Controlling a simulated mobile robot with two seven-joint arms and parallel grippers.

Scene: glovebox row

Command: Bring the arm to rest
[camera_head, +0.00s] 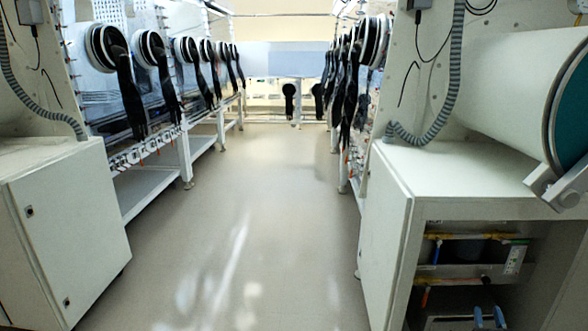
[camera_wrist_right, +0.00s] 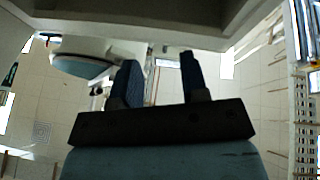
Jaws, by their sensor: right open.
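My right gripper (camera_head: 489,316) shows at the bottom right edge of the head view, with two blue fingertips pointing up, in front of the dark lower opening of the right white cabinet (camera_head: 385,215). In the right wrist view its two dark blue fingers (camera_wrist_right: 160,78) stand apart with nothing between them. The gripper is open and empty. Most of the right arm is out of the head view. My left gripper and arm are not in view.
A grey-floored aisle (camera_head: 240,210) runs clear ahead between two glovebox rows with hanging black gloves (camera_head: 130,95). A white cabinet (camera_head: 70,225) stands at left. A large white cylinder (camera_head: 505,85) with a teal end juts out at right, above the gripper.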

